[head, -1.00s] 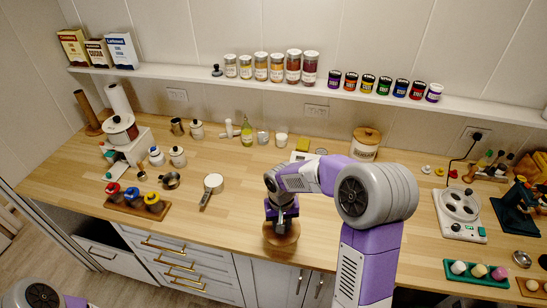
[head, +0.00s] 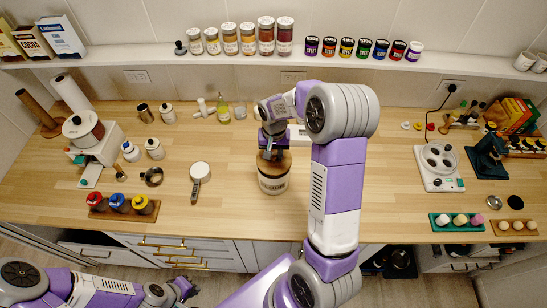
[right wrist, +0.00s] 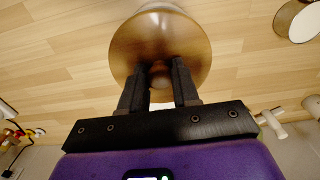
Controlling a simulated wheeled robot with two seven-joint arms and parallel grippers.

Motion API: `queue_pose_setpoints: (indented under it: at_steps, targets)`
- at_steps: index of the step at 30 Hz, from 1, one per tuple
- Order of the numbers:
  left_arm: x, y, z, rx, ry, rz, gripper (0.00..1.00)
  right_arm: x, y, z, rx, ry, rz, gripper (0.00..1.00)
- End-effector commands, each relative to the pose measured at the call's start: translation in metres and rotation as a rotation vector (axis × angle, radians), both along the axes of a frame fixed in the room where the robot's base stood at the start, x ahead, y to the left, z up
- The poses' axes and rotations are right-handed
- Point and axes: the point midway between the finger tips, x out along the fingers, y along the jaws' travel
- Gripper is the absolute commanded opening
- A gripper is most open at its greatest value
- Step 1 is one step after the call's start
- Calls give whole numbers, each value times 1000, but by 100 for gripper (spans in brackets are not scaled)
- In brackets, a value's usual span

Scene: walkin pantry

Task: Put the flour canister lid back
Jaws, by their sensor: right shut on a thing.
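The flour canister (head: 273,184) is a pale jar with a label, standing on the counter in the middle of the head view. The round wooden lid (head: 274,160) shows at its top. I cannot tell whether the lid is seated or just above the rim. My right gripper (head: 271,148) is above the canister, shut on the lid's knob.
A measuring cup (head: 200,171) lies left of the canister. Capped jars on a wooden tray (head: 120,213) stand further left. A white appliance (head: 438,167) and a green egg tray (head: 456,221) are at the right. The counter immediately left of the canister is clear.

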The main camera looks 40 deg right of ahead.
Motion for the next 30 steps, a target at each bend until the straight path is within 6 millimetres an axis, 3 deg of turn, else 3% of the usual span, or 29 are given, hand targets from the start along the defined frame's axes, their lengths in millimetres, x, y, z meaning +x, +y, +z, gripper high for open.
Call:
queue_pose_setpoints:
  at_steps: [6,13,14,18,26,30]
  targets:
    - [0,0,2,0,-1,0,0,0,0,-28,1,2,-1,0]
    - [0,0,2,0,-1,0,0,0,0,-30,0,0,-1,0]
    - [0,0,2,0,-1,0,0,0,0,-30,1,1,0,35]
    - [0,0,2,0,-1,0,0,0,0,-30,1,1,0,56]
    - [0,0,2,0,-1,0,0,-1,0,-29,0,1,0,56]
    - [0,0,2,0,-1,0,0,1,0,-17,-1,-2,1,56]
